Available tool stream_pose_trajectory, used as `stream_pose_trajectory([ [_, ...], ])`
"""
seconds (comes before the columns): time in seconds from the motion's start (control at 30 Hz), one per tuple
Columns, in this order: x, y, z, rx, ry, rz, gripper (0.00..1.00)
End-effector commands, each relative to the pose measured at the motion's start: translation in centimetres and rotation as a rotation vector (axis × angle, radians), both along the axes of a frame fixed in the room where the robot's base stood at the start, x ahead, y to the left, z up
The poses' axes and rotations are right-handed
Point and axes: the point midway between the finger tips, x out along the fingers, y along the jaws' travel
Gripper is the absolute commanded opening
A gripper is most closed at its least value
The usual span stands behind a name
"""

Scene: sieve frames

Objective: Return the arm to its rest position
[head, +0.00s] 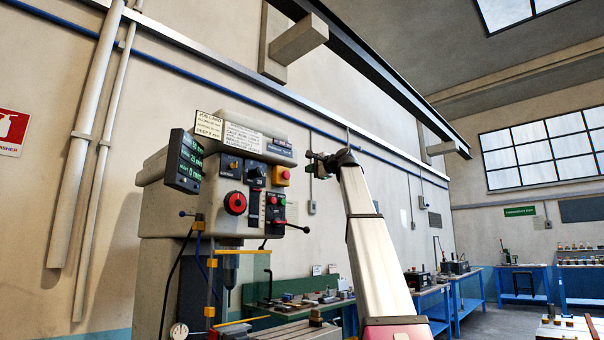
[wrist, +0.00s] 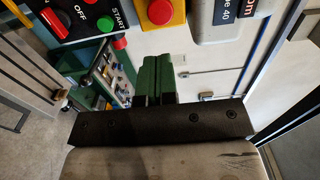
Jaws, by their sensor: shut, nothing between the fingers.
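My arm (head: 372,230) rises from the lower middle of the head view, pale and tilted slightly left. My gripper (head: 312,165) is at its upper end, pointing left, just right of the drill press head. In the wrist view my gripper (wrist: 155,82) shows its two green fingers side by side, shut with nothing between them. The fingers seem apart from the control panel, whose red stop button (wrist: 160,11) and green start button (wrist: 105,24) show at the top.
The drill press (head: 220,180) stands left of my arm, with a screen (head: 184,162) and handles sticking out. Blue workbenches (head: 460,290) stand at the back right. An overhead rail (head: 385,80) crosses above. Open floor (head: 500,320) lies to the right.

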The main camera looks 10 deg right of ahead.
Motion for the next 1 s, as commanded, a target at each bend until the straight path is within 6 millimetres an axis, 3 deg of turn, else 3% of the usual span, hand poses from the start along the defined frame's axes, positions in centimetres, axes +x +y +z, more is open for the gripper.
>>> stream_pose_trajectory([
  [0.2, -1.9, -1.4, -0.1, -0.001, 0.001, -0.001, 0.0],
  [0.47, -2.2, -1.6, -0.1, -0.001, 0.001, 0.0, 0.0],
  [0.57, -1.9, -1.6, -0.9, -0.008, 0.006, -0.002, 0.0],
  [0.67, -0.9, -1.5, -4.0, -0.031, 0.024, -0.008, 0.0],
  [0.73, 0.2, -1.5, -7.4, -0.064, 0.045, -0.016, 0.0],
  [1.0, 4.1, -1.0, -24.1, -0.23, 0.146, -0.036, 0.0],
])
